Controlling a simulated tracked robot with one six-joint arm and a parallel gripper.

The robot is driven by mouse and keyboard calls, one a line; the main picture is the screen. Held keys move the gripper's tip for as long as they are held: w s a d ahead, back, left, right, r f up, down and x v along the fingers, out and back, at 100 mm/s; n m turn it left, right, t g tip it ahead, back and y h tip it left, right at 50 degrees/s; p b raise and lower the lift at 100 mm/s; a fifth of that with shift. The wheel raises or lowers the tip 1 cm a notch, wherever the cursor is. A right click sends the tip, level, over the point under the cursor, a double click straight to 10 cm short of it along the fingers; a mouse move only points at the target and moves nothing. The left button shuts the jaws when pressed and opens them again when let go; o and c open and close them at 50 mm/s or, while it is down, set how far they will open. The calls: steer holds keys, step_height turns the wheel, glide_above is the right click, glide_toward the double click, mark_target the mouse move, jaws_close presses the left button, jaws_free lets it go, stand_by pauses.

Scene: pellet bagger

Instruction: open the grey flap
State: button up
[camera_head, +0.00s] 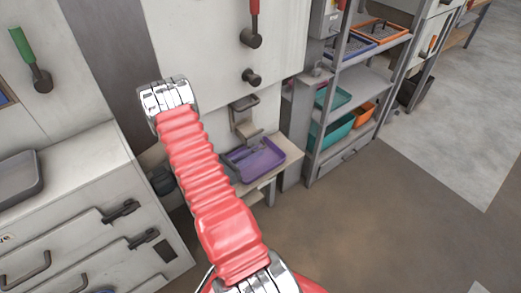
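A small grey flap (243,104) appears to be the piece with a raised rim on the pale machine front, right of my red arm. A beige chute piece sits just below it, above a purple tray (256,160). I cannot tell for sure whether the flap is open or shut. My red ribbed arm rises through the middle of the view to a shiny metal joint at upper left. My gripper cannot be made out; the part of the arm beyond that joint is hidden. A dark rounded part shows left of the arm, but I cannot tell what it is.
A red-handled lever (251,36) and a dark knob (251,77) stick out above the flap. A green-handled lever (31,62) is at far left, above a drawer cabinet (75,215). A shelf rack (350,90) with bins stands at right. The floor at right is clear.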

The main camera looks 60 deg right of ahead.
mark_target(258, 143)
steer(key=shift+x, duration=1.7)
steer(key=shift+c, duration=0.3)
jaws_close()
